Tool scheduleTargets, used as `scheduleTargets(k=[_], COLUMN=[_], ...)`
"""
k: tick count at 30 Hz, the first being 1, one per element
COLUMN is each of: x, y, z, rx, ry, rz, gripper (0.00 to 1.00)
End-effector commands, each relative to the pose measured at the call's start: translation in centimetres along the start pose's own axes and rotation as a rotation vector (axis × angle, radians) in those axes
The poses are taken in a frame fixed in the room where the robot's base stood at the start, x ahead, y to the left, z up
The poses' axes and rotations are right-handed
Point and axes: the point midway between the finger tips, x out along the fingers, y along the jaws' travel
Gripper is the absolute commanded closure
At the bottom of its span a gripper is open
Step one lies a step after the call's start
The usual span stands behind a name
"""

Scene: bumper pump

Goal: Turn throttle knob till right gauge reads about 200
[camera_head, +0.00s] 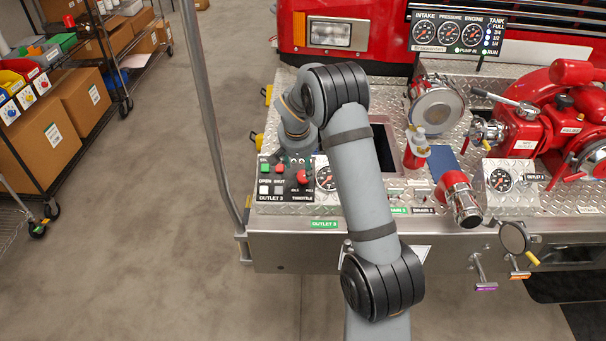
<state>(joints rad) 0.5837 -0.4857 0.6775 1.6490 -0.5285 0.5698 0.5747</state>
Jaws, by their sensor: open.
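The red throttle knob (303,176) sits on a dark control panel (270,196) at the front left of the pump deck, above the "THROTTLE" label. My gripper (296,160) is small and dark in this view, open, pointing down just above and behind the knob. Whether it touches the knob I cannot tell. A panel (450,47) at the top holds three dials; the right one, marked "ENGINE" (472,35), is too small to read. Another dial (325,178) beside the throttle is partly hidden by my arm, and one more (500,180) stands farther right.
Green and red buttons (272,168) sit left of the knob. A red nozzle (415,150), a chrome-and-red outlet (461,198) and a large red pump (560,110) stand to the right. Shelves with boxes (85,100) are at the left. The floor between is clear.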

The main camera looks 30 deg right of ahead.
Motion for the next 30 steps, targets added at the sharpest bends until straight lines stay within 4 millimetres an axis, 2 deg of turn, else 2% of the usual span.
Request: scheduleTargets(k=[9, 15, 27, 30], x=[5.7, 8.0, 8.8, 8.7], y=[0.1, 0.1, 0.1, 0.1], z=[0.1, 0.0, 0.0, 0.0], rx=[0.004, 0.006, 0.007, 0.007], ry=[-0.005, -0.003, -0.001, -0.001], rz=[0.002, 0.001, 0.0, 0.0], gripper=[0.48, 0.48, 0.48, 0.54])
